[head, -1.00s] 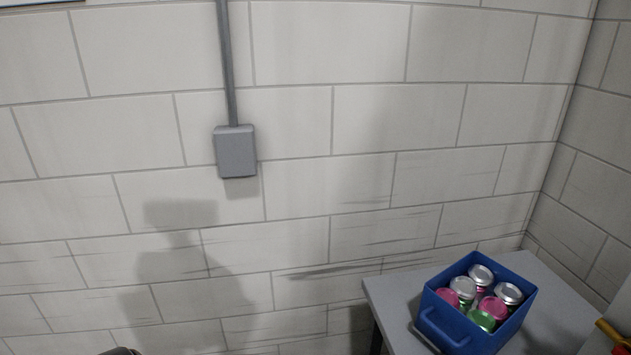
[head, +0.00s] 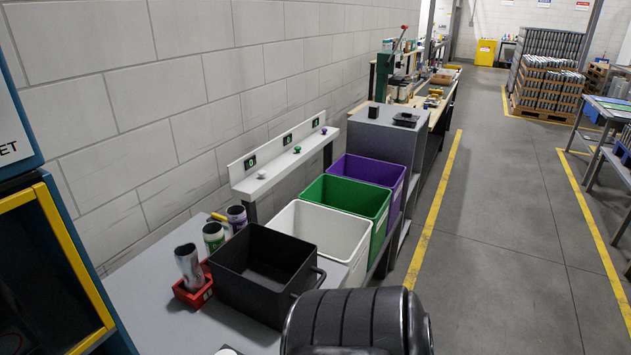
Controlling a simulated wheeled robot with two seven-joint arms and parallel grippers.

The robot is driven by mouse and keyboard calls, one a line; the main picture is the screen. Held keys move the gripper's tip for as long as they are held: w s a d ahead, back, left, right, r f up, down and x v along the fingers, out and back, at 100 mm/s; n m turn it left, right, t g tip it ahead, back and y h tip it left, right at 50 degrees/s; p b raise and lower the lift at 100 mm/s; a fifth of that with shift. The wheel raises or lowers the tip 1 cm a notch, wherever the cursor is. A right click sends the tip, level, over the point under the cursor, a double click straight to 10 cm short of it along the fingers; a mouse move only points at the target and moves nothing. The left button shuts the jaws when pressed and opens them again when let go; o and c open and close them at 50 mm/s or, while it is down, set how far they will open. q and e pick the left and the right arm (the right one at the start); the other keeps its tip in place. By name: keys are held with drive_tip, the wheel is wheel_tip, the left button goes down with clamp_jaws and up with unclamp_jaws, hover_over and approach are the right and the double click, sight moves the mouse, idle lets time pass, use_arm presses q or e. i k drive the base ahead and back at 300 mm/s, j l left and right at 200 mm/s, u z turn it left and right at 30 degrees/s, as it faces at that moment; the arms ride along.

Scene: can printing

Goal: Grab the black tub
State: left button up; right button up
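The black tub (head: 255,306) stands on a grey table at the lower left of the head view. It is open at the top and looks empty, with a handle (head: 309,282) on its right side. A black rounded part of my own body is at the bottom, close in front of the tub's right side. Neither of my grippers shows in the head view.
A red holder (head: 194,294) with a can stands left of the tub, with more cans (head: 214,237) behind it. White (head: 325,234), green (head: 378,207) and purple (head: 396,176) bins line up beyond the tub. The floor (head: 500,220) to the right is clear.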

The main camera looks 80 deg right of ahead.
sight(259, 272)
drive_tip(key=z, duration=2.1)
